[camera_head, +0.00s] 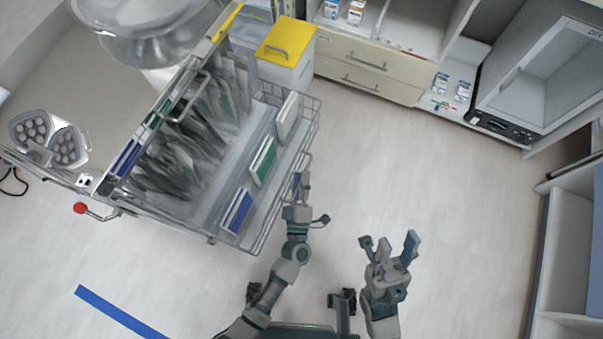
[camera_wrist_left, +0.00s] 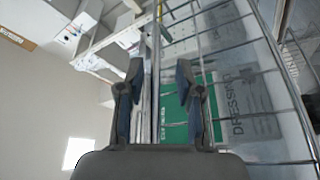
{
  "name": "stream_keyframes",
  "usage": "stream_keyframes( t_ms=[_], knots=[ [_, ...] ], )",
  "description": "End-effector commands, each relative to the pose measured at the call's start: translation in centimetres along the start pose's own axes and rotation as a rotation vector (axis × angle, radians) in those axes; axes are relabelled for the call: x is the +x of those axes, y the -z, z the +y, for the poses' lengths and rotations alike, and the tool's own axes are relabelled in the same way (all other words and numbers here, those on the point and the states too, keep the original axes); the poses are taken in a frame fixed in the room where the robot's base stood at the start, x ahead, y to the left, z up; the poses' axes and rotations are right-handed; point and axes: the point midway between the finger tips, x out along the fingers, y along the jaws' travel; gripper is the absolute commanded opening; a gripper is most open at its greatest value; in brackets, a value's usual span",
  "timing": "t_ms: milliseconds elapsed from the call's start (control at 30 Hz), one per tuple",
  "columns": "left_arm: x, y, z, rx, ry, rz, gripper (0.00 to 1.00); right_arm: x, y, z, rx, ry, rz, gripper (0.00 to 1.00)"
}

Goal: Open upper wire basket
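The upper wire basket (camera_head: 262,238) is on the left side of the head view, on a cart, and holds upright boxes and packets. Its wire side with a vertical-looking rail (camera_wrist_left: 155,90) fills the middle of the left wrist view. My left gripper (camera_head: 302,182) is at the basket's right side, by its wire handle (camera_head: 307,163). In the left wrist view its two fingers (camera_wrist_left: 160,75) are apart, with the rail between them; I cannot tell whether they touch it. My right gripper (camera_head: 390,250) is open and empty over the floor.
A green box (camera_head: 263,160) and a blue box (camera_head: 237,210) stand inside the basket. A yellow-lidded bin (camera_head: 285,42) is behind it. Drawers (camera_head: 365,68) and a cabinet (camera_head: 545,65) line the back right. The floor between is clear.

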Motion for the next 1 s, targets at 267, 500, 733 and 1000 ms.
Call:
stream_keyframes(
  t_ms=[267,500,733,1000],
  knots=[
    [-2.8,-0.1,0.0,0.000,0.001,-0.002,0.35,0.1,0.3,-0.1,-0.002,0.002,0.005,0.40],
    [-8.2,-0.1,-0.2,0.001,0.003,-0.004,0.35,0.1,0.3,-0.1,-0.001,0.002,0.004,0.40],
    [-11.4,-0.2,-0.2,0.002,0.002,-0.002,0.35,0.1,0.2,-0.1,-0.001,0.001,0.004,0.40],
    [-12.0,-0.2,-0.1,0.001,0.002,-0.002,0.35,0.1,0.2,-0.1,-0.001,0.001,0.004,0.40]
  ],
)
